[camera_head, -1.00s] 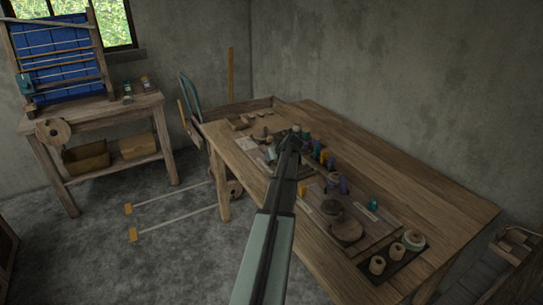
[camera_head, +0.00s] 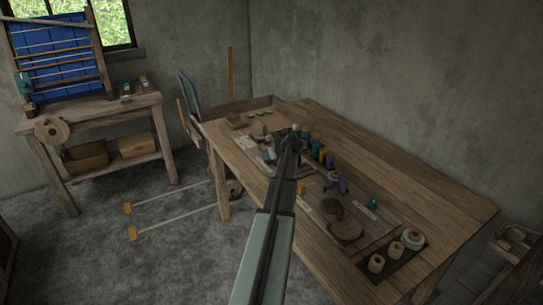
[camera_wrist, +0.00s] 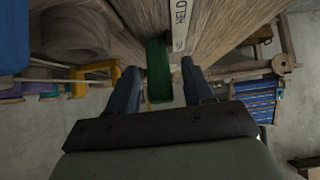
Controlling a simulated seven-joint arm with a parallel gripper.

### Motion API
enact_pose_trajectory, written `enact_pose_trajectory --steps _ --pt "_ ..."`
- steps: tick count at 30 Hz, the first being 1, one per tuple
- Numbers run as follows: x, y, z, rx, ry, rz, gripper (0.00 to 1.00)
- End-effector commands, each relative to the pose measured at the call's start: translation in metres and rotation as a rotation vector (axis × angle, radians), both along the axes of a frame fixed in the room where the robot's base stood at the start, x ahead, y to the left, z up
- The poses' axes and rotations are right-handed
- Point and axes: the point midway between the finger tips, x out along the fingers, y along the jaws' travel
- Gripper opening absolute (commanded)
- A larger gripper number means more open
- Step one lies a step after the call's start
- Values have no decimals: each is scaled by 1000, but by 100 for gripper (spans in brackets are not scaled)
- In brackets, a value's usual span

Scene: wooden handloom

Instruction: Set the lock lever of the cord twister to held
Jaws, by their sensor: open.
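My gripper (camera_head: 292,142) is over the far half of the long wooden table in the head view and hides what lies under it. In the wrist view, its two blue-grey fingers (camera_wrist: 158,68) are apart. A green bar (camera_wrist: 158,84), perhaps the lock lever, shows between them; I cannot tell whether either finger touches it. A pale label reading HELD (camera_wrist: 181,22) is just beyond, on a wooden surface. Large round wooden parts (camera_wrist: 75,32) at the upper left may belong to the cord twister. The head view does not show the lever clearly.
In the wrist view, a yellow hooked piece (camera_wrist: 98,77) is left of the fingers. In the head view, several coloured spools (camera_head: 318,150) stand close right of my gripper, and round wooden parts (camera_head: 345,230) lie nearer. The table's right side (camera_head: 420,190) is clear.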

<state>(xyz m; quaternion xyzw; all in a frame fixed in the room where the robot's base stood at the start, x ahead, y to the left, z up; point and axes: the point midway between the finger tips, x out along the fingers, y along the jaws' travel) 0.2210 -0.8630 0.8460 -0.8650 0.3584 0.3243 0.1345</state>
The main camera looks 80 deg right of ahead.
Motion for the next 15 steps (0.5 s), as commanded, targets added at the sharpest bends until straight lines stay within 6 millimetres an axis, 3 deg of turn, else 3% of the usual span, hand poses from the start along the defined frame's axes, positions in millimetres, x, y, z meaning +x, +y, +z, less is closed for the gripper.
enact_pose_trajectory --steps 7,15 --pt "-10 12 12 0 0 0 51" --pt "-38 40 47 -2 0 -2 51"
